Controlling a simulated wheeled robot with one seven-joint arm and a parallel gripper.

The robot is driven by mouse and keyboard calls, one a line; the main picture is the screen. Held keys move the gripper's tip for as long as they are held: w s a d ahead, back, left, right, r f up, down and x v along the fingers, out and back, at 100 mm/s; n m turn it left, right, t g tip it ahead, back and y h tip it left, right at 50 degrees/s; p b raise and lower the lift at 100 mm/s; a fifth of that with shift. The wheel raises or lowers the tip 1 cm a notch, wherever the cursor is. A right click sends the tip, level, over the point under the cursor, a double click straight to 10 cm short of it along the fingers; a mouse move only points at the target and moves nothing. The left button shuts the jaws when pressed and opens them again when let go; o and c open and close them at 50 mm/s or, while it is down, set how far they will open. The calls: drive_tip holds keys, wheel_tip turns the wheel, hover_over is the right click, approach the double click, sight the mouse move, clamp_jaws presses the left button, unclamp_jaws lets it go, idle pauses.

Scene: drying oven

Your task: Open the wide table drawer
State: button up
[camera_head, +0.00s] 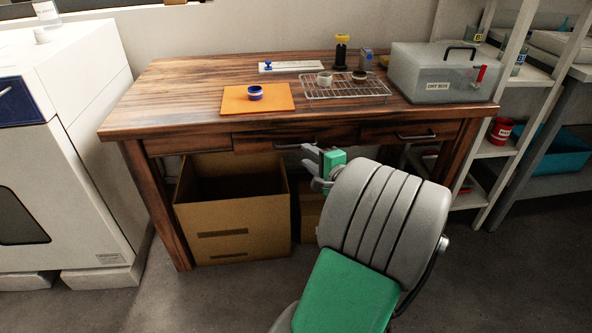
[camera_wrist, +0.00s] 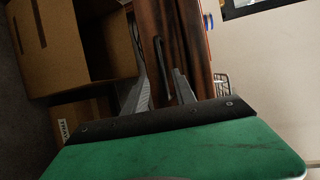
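The wooden table (camera_head: 190,95) has a wide drawer (camera_head: 250,139) in the middle of its front, which looks closed. Its dark bar handle (camera_head: 290,146) is partly hidden behind my gripper (camera_head: 318,158). In the wrist view the table front is turned sideways, and the handle (camera_wrist: 159,55) lies in line with the gap between the fingers of my gripper (camera_wrist: 161,72). The fingers are apart with nothing clamped. I cannot tell whether they reach around the handle or touch it. A narrower drawer with its own handle (camera_head: 415,136) is to the right.
An open cardboard box (camera_head: 240,225) stands under the table, left of my gripper. On top are an orange mat (camera_head: 275,103), a wire rack (camera_head: 345,93) and a dry box (camera_head: 430,80). A white oven (camera_head: 75,150) is left; shelves (camera_head: 500,145) are right.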

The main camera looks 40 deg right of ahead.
sight(297, 147)
drive_tip(key=b+x, duration=0.2)
drive_tip(key=x, duration=0.5)
drive_tip(key=shift+w+d+r, duration=0.1)
drive_tip(key=shift+w+d, duration=0.05)
drive_tip(key=shift+w, duration=0.15)
clamp_jaws()
idle(1.0)
